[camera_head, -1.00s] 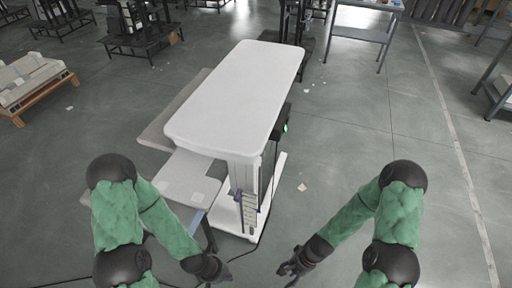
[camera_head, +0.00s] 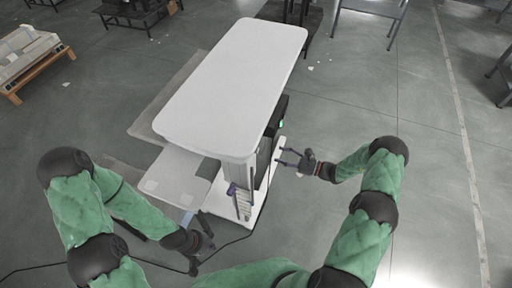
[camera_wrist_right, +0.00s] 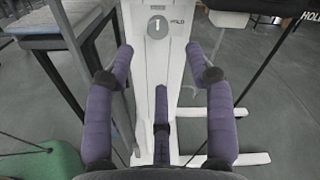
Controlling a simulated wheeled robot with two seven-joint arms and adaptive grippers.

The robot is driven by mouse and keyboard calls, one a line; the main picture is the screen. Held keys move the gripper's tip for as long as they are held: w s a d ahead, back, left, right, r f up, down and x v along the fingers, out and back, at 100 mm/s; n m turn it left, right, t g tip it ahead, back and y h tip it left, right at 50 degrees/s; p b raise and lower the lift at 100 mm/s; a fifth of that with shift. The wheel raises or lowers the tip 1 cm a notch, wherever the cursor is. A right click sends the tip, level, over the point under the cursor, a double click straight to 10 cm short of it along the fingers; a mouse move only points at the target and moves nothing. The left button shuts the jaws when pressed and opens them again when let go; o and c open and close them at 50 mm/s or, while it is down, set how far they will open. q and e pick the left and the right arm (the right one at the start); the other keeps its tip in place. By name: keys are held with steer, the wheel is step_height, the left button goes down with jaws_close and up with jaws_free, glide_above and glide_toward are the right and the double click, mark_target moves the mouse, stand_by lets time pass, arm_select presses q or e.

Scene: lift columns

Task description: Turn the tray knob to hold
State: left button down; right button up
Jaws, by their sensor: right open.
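The knob (camera_wrist_right: 158,27) is a round grey dial with a pale pointer bar standing about upright. It sits on the white lift column (camera_wrist_right: 152,70), with a small HOLD label to its right. The knob is not visible in the head view. My right gripper (camera_head: 279,156) is open beside the column, right of the white table top. In the right wrist view its purple fingers (camera_wrist_right: 159,58) are spread, with the knob between and beyond them, apart from it. My left gripper (camera_head: 206,246) is low, in front of the column; its jaw state is unclear.
The white table top (camera_head: 235,85) overhangs the column. A lower grey tray (camera_head: 170,180) projects left. A black box (camera_head: 278,115) with a green light hangs at the right side. A black cable (camera_head: 252,232) crosses the floor. Floor to the right is open.

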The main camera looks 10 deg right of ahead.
mark_target(258, 150)
steer(key=b+x, duration=0.1)
steer(key=x, duration=0.9)
steer(key=shift+a+b, duration=0.15)
steer(key=shift+b, duration=0.15)
jaws_close()
